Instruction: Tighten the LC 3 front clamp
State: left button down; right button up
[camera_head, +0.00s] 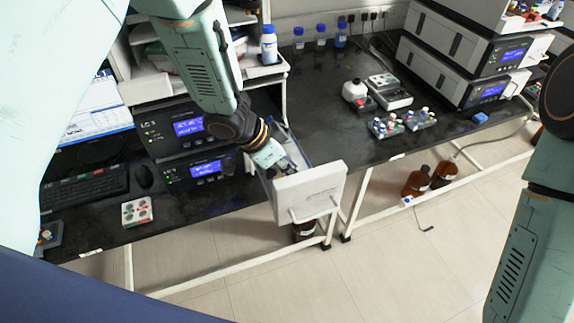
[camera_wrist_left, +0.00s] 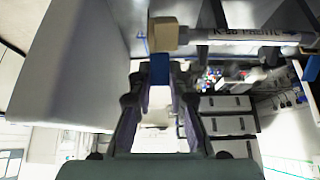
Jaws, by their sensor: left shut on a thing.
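A white-fronted drawer or door (camera_head: 308,190) stands pulled out from the left instrument stack (camera_head: 188,127), whose label starts with LC; its number is hard to read. My left gripper (camera_head: 284,164) reaches down behind this white front. In the left wrist view, the gripper (camera_wrist_left: 160,74) is shut on a small blue piece (camera_wrist_left: 160,68). A tan block (camera_wrist_left: 164,34) sits right beyond the blue piece, at the end of a pale labelled column tube (camera_wrist_left: 262,36). Which part is the front clamp I cannot tell for sure. My right gripper is out of view.
A keyboard (camera_head: 85,192) and a small white box (camera_head: 137,212) lie on the left bench. A vial rack (camera_head: 402,122) and a second instrument stack (camera_head: 465,65) stand on the right bench. Brown bottles (camera_head: 418,181) stand on the floor. The open floor in front is clear.

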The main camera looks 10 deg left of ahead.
pick_arm(q)
jog(key=shift+w+d+f+g+y, duration=0.15)
jog(key=shift+d+g+y, duration=0.15)
jog(key=shift+y, duration=0.25)
jog(key=shift+w+d+f+g+y, duration=0.1)
jog(key=shift+d+g+y, duration=0.05)
jog(key=shift+g+y, duration=0.35)
jog(key=shift+w+d+f+g+y+b, duration=0.2)
jog(key=shift+g+y+b, duration=0.25)
jog(key=shift+y, duration=0.3)
jog(key=shift+d+y, duration=0.15)
jog(key=shift+y, duration=0.15)
jog(key=c, duration=1.2)
grip_release()
jog(key=shift+s+a+r+t+h+p, duration=0.25)
jog(key=shift+a+t+h, duration=0.2)
jog(key=shift+h, duration=0.45)
jog(key=shift+s+a+r+t+h, duration=0.2)
jog(key=shift+a+t+h, duration=0.15)
jog(key=shift+t+h, duration=0.5)
